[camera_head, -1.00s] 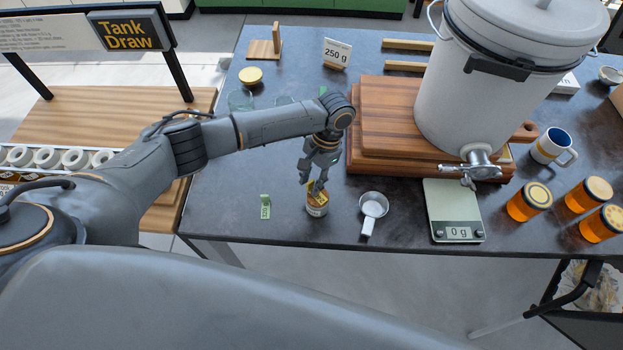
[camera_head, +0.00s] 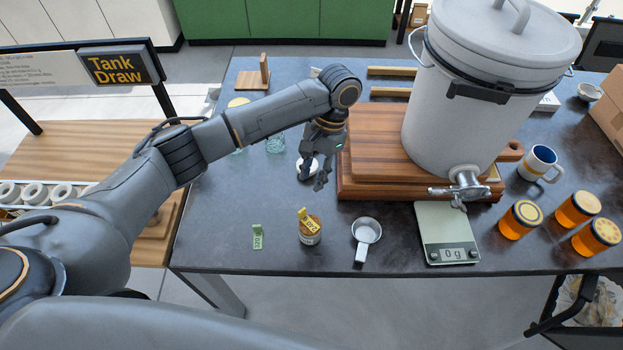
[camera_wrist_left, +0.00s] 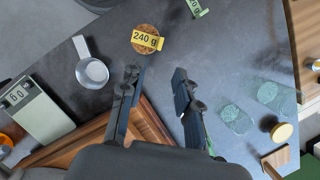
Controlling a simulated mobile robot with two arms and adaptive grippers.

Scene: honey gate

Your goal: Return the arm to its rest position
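My left gripper (camera_head: 318,178) hangs above the dark table (camera_head: 215,215), just left of the wooden board. Its fingers are apart with nothing between them, as the left wrist view (camera_wrist_left: 155,78) also shows. A small jar (camera_head: 310,236) with a yellow tag (camera_head: 307,217) stands near the table's front edge, clear of the fingers. The tag reads 240 g in the left wrist view (camera_wrist_left: 147,40). A pale round thing (camera_head: 307,168) is partly hidden behind the gripper. My right gripper is not in view.
A large white tank (camera_head: 465,110) with a metal tap stands on the wooden board (camera_head: 375,160). A metal cup (camera_head: 366,232), a scale (camera_head: 446,225) reading 0 g, a mug (camera_head: 540,163) and orange jars (camera_head: 520,219) stand along the front and right. A green tag (camera_head: 257,238) stands left of the tagged jar.

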